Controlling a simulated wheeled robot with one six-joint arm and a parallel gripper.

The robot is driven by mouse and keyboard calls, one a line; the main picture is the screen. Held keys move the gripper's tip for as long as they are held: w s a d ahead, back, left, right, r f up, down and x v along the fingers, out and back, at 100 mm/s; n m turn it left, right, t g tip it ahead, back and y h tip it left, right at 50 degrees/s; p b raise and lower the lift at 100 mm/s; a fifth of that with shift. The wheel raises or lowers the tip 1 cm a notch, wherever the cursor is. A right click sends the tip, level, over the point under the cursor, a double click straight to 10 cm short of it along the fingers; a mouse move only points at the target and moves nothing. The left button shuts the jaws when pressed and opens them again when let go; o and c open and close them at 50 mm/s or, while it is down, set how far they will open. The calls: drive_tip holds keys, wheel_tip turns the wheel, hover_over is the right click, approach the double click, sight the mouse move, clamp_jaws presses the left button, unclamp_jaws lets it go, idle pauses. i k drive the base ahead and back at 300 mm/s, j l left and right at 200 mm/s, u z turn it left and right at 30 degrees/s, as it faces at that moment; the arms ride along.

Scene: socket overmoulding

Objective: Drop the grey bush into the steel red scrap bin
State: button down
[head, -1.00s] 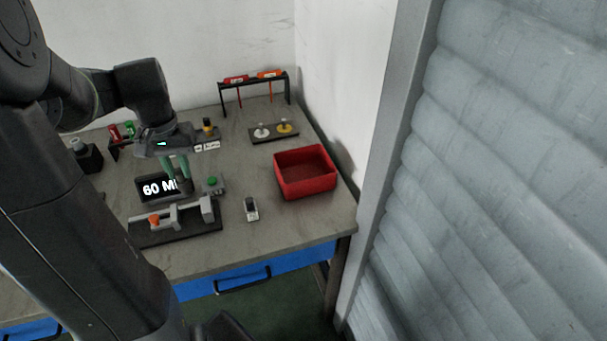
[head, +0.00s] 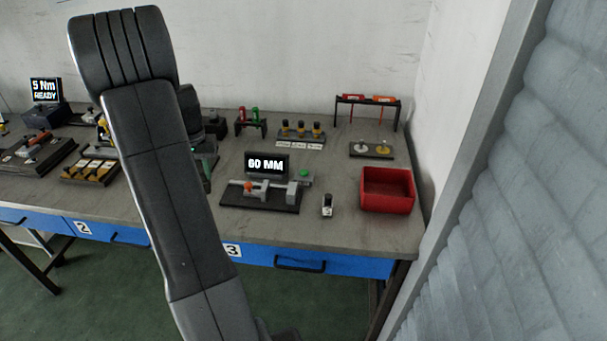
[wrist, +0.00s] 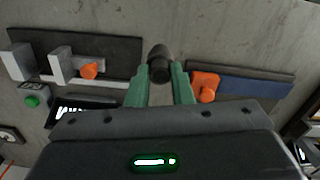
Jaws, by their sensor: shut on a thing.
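The dark grey bush (wrist: 159,64) is between the green fingertips of my gripper (wrist: 161,84) in the wrist view, and the gripper is shut on it. In the head view my own arm hides the bush and most of the gripper; a green finger (head: 208,168) shows left of the 60 MM display. The red scrap bin (head: 387,205) is an open box at the right end of the bench, well to the right of my gripper. No bin shows in the wrist view.
Between gripper and bin stand the 60 MM display (head: 267,164), a measuring fixture (head: 262,200) and a small grey-and-white block (head: 327,206). A rack with red and orange tools (head: 367,100) stands behind the bin. A wall and grey shutter (head: 500,200) close off the right.

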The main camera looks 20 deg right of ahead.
sight(386, 190)
drive_tip(key=k+j+z, duration=0.1)
drive_tip(key=k+z, duration=0.2)
drive_tip(key=z, duration=0.2)
drive_tip(key=k+z, duration=0.3)
drive_tip(key=z, duration=0.15)
drive_tip(key=i+l+z, duration=0.15)
drive_tip(key=i, duration=0.65)
